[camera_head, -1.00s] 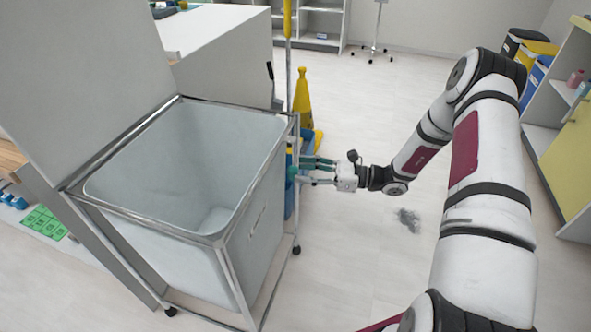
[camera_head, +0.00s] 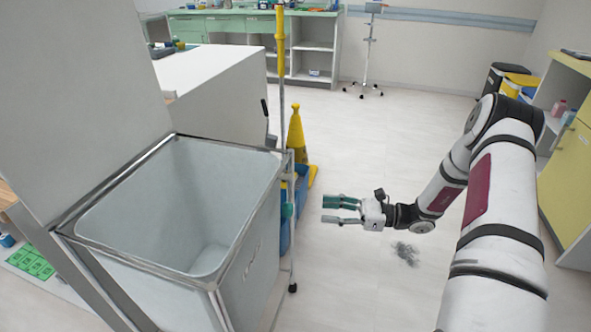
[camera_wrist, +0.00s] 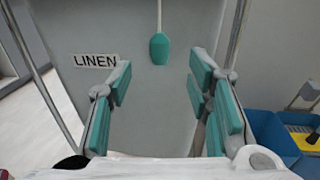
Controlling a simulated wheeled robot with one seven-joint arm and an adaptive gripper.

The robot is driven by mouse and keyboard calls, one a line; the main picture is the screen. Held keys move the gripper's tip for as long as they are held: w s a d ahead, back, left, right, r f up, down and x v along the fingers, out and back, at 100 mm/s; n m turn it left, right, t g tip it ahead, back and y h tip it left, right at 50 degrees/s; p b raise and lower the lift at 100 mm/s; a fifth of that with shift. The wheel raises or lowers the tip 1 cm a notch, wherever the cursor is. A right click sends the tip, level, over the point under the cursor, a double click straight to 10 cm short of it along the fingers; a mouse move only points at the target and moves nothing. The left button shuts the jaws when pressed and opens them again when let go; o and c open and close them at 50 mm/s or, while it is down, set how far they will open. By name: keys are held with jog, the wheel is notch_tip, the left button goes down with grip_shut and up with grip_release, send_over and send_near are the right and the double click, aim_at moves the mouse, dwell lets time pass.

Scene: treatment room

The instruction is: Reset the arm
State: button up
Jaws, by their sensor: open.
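My gripper (camera_head: 340,210) is open and empty, held out over the floor to the right of the linen cart (camera_head: 262,262). Its teal finger pads point left toward the cart, with a gap between them and it. In the wrist view, my open gripper (camera_wrist: 160,100) faces the cart's grey side wall (camera_wrist: 150,110), which bears a LINEN label (camera_wrist: 95,61). A teal-ended tool (camera_wrist: 159,48) with a pale handle shows between the fingers there, in front of the cart wall and apart from the pads.
A yellow wet-floor cone (camera_head: 296,140) and a blue bucket (camera_head: 287,225) stand beside the cart; a yellow-handled mop (camera_head: 281,40) rises there. A grey dust patch (camera_head: 405,252) lies under the arm. A yellow-fronted cabinet (camera_head: 570,190) is at right.

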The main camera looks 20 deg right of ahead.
jog(key=s+a+r+n+g+h, duration=0.3)
jog(key=s+a+r+n+g, duration=0.3)
jog(key=r, duration=0.4)
jog(key=s+a+r+n+g+h, duration=0.3)
jog(key=s+a+r+n+g, duration=0.2)
jog(key=s+a+r+n, duration=0.4)
jog(key=s+d+r+n+t+h, duration=0.1)
jog(key=s+d+r+n+h, duration=0.15)
jog(key=s, duration=0.45)
jog(key=s+d+r+n+t+h, duration=0.1)
jog(key=s+r+n+h, duration=0.2)
jog(key=s, duration=0.4)
jog(key=s+d+r+n+t+h, duration=0.1)
jog(key=s+n+h, duration=0.2)
jog(key=s+h, duration=0.3)
notch_tip(320, 180, up, 24)
jog(key=s+t+y+p, duration=0.1)
jog(key=t+p, duration=0.3)
jog(key=p, duration=1.8)
jog(key=shift+d, duration=0.15)
jog(key=shift+y, duration=0.25)
